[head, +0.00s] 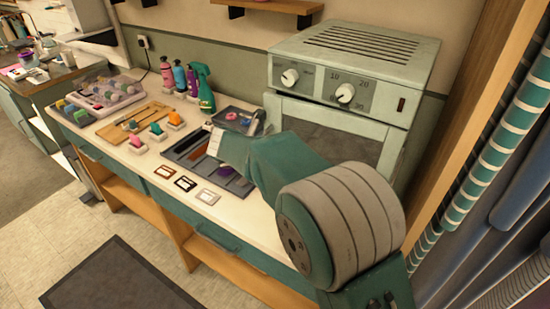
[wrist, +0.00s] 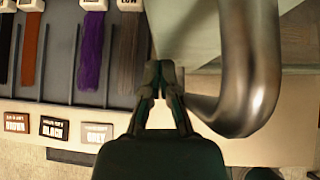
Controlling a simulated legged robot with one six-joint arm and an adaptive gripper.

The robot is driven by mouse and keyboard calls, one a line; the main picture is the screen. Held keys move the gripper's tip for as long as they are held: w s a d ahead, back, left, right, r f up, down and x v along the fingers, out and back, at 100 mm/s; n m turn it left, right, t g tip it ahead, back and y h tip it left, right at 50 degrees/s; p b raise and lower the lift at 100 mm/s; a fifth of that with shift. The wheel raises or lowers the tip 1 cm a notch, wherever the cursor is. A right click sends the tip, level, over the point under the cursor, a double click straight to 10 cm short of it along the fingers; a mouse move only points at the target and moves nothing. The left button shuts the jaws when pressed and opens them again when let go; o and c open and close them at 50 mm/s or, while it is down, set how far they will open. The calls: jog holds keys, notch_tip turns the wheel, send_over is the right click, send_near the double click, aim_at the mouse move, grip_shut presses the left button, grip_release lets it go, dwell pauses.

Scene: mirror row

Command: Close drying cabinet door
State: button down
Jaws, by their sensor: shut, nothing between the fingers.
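The drying cabinet (head: 355,50) is a pale green box with two dials and a slotted top, at the back right of the counter. Its door (head: 335,130) has a dark window, and my arm covers its lower part. I cannot tell how far the door stands open. In the wrist view a pale green panel (wrist: 185,28) lies at the top, with a thick metal handle (wrist: 243,75) curving in front of it. My gripper (wrist: 165,72) is shut and empty, just left of the handle; I cannot tell whether they touch.
A dark tray of coloured strands (wrist: 92,55) lies left of my gripper, with label cards (wrist: 53,128) in front. Bottles (head: 190,80) and a clear-lidded box (head: 103,90) stand further left on the counter (head: 130,155). A wooden post (head: 465,110) rises right of the cabinet.

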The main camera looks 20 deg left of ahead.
jog(key=w, duration=0.3)
jog(key=shift+w+d+r, duration=0.1)
jog(key=shift+w+d, duration=0.05)
jog(key=shift+d, duration=0.05)
jog(key=shift+w, duration=0.1)
dwell(0.3)
jog(key=shift+d, duration=0.1)
